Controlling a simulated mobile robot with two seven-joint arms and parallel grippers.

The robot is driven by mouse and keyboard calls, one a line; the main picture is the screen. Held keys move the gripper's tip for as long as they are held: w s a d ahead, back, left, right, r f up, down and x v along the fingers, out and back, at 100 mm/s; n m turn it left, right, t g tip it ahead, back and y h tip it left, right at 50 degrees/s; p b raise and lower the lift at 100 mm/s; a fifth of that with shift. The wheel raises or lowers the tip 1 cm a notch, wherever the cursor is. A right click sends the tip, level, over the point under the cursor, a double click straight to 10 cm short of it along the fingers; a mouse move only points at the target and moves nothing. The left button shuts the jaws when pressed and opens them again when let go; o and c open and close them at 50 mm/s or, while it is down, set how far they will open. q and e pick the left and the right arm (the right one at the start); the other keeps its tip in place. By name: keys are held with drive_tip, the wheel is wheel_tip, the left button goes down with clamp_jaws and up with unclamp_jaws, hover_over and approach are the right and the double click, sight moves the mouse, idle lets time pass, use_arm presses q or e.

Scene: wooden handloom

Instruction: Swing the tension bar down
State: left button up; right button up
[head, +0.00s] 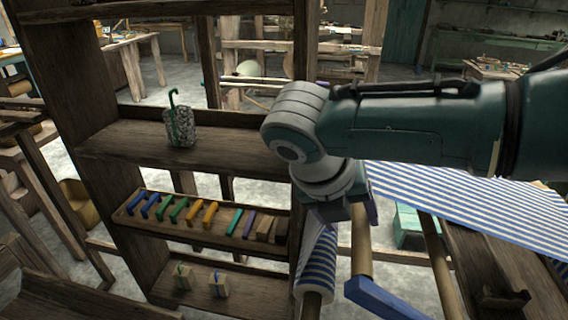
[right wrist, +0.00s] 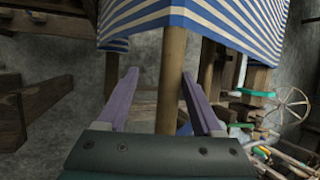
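My right gripper (head: 357,210) comes in from the right in the head view and points down over the loom. A round wooden bar (head: 361,250), which looks like the tension bar, runs from below the gripper to a blue piece (head: 385,300). In the right wrist view the two purple fingers (right wrist: 160,90) are apart. A wooden bar (right wrist: 172,85) runs between them down toward the palm, with a clear gap on the left and close to the right finger. Whether it touches the right finger I cannot tell. My left gripper is in neither view.
Blue-and-white striped cloth (head: 470,205) stretches at the right, with a striped roll (head: 317,265) beside the bar. Another wooden rod (head: 440,268) stands to the right. A shelf unit (head: 210,135) on the left holds a cup (head: 181,133) and a tray (head: 128,216) of coloured pieces.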

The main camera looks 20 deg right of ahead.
drive_tip(key=p+v, duration=0.1)
drive_tip(key=v, duration=0.9)
